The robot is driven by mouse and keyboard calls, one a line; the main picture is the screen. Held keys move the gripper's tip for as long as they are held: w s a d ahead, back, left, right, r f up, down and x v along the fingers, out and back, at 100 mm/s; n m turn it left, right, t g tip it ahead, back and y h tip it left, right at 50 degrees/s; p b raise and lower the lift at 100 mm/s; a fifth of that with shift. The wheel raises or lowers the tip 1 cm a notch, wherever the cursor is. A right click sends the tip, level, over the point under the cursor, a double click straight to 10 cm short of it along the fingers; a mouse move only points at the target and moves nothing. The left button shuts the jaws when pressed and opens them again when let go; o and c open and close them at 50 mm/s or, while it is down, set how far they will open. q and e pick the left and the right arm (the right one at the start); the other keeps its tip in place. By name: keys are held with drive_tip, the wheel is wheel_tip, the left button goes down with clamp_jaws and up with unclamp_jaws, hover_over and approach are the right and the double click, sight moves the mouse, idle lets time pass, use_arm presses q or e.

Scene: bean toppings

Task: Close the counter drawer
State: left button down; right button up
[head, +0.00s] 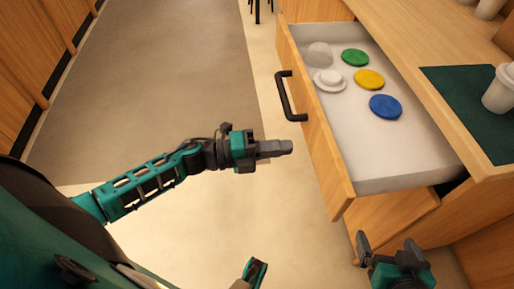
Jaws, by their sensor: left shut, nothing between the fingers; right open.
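The counter drawer (316,128) is pulled open, its wooden front facing left with a black bar handle (285,97). Inside its pale tray (400,159) lie a green disc (355,58), a yellow disc (369,79), a blue disc (385,106) and whitish lids (330,81). My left gripper (287,147) is shut and empty. It appears left of the drawer front, below the handle in the picture, with no contact visible. My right gripper (362,249) is open and empty, below the drawer's near corner in the picture.
The wooden counter (420,47) runs along the right, above the drawer. A dark green mat (463,104) with a white cup (501,90) lies on it. Wooden cabinets (35,50) line the far left. The floor (150,75) between is clear.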

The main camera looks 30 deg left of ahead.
sight(316, 144)
use_arm(q)
drive_tip(key=shift+x, duration=2.65)
use_arm(e)
drive_tip(key=shift+a+f, duration=0.1)
use_arm(q)
drive_tip(key=shift+w+d, duration=0.35)
drive_tip(key=shift+d, duration=0.05)
drive_tip(key=b+x, duration=0.1)
drive_tip(key=x, duration=0.8)
drive_tip(key=shift+w+d, duration=0.15)
drive_tip(key=shift+d, duration=0.05)
drive_tip(key=b+x, duration=0.5)
drive_tip(key=x, duration=0.9)
drive_tip(key=shift+w+d+f+b, duration=0.2)
drive_tip(key=shift+w+d+b, duration=0.05)
drive_tip(key=shift+d+b, duration=0.1)
drive_tip(key=shift+w+d, duration=0.35)
drive_tip(key=shift+d, duration=0.2)
drive_tip(key=shift+d+r+b, duration=0.1)
drive_tip(key=shift+r+b, duration=0.25)
use_arm(e)
wheel_tip(316, 144, down, 7)
drive_tip(key=w+d, duration=0.1)
drive_tip(key=shift+d, duration=0.3)
